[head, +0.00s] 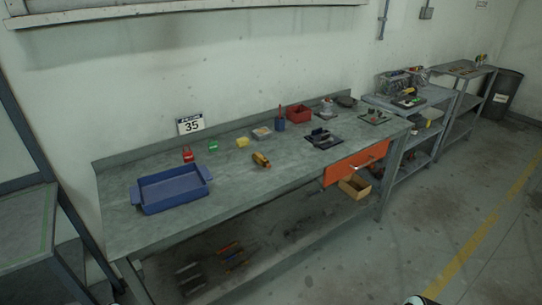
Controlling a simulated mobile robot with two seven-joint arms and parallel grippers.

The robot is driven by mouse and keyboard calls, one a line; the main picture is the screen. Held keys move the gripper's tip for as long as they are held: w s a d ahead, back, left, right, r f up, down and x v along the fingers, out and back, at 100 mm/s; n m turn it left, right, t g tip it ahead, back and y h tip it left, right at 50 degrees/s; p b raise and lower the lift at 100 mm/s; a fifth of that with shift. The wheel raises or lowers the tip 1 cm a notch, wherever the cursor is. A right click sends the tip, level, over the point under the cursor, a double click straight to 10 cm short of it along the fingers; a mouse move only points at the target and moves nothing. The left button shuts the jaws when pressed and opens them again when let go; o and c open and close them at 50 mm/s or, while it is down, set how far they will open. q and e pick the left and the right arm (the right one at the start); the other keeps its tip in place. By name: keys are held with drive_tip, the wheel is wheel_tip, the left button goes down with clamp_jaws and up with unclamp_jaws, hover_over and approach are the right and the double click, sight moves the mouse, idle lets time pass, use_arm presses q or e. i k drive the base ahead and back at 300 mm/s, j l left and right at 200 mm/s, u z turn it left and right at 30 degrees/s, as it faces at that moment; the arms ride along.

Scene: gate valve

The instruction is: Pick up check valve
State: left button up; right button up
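A long grey workbench (240,191) stands against the wall. A small yellow-brass fitting with a dark part (261,159) lies on it near the middle. It may be the check valve, but it is too small to tell. Another candidate is a grey metal part on a dark mat (322,139) farther right. Neither of my grippers can be made out. A small white and black piece at the bottom edge may be part of my own body.
The bench holds a blue tray (141,200), a red padlock (188,155), a green item (213,145), a yellow block (242,142), a blue pen cup (280,124) and a red bin (299,114). An orange drawer (356,163) is at the front, with a cardboard box (355,186) below. Floor at right is clear.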

sight(260, 159)
drive_tip(key=i+l+u, duration=0.1)
drive_tip(key=i+l, duration=0.2)
drive_tip(key=i, duration=0.25)
drive_tip(key=i+l+u, duration=0.2)
drive_tip(key=i+l, duration=0.05)
drive_tip(key=l, duration=0.05)
